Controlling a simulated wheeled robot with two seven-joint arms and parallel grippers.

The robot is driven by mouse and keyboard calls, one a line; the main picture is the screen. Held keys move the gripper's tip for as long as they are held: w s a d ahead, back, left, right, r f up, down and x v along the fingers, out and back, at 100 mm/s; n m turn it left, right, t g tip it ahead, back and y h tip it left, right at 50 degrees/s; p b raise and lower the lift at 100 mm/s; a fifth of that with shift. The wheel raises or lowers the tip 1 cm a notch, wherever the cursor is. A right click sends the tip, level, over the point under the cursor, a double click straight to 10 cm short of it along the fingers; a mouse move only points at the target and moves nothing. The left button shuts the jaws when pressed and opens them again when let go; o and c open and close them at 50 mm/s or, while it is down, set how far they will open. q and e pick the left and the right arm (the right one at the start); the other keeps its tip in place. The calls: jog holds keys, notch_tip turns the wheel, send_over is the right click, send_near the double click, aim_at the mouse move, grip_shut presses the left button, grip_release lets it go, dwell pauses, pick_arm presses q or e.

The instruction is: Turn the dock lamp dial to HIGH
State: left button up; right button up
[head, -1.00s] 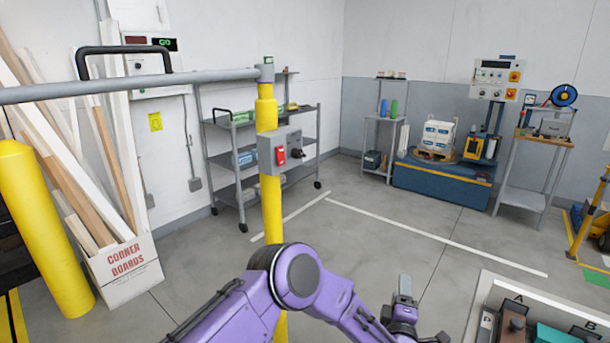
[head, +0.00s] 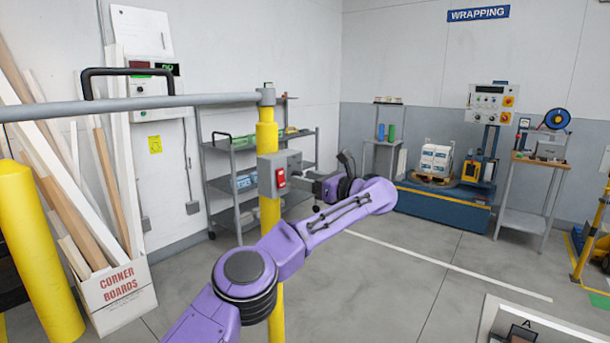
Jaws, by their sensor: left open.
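A grey control box (head: 284,160) with a red switch (head: 281,178) on its front is mounted on a yellow post (head: 267,140). The black knob on the box's right side, seen earlier, is now hidden or cannot be told apart from my gripper; I cannot read any HIGH marking. My left gripper (head: 306,180) is open just right of the box, with its fingers pointing left towards that side. Whether the fingers touch the knob cannot be told. My right gripper is not in view.
A grey horizontal rail (head: 150,106) with a black handle (head: 125,72) runs left from the post. A shelf cart (head: 226,147) stands behind the post. A box of corner boards (head: 118,294) and a yellow bollard (head: 38,250) are at left.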

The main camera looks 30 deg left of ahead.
pick_arm(q)
jog(key=shift+w+a, duration=0.1)
jog(key=shift+a, duration=0.35)
grip_shut()
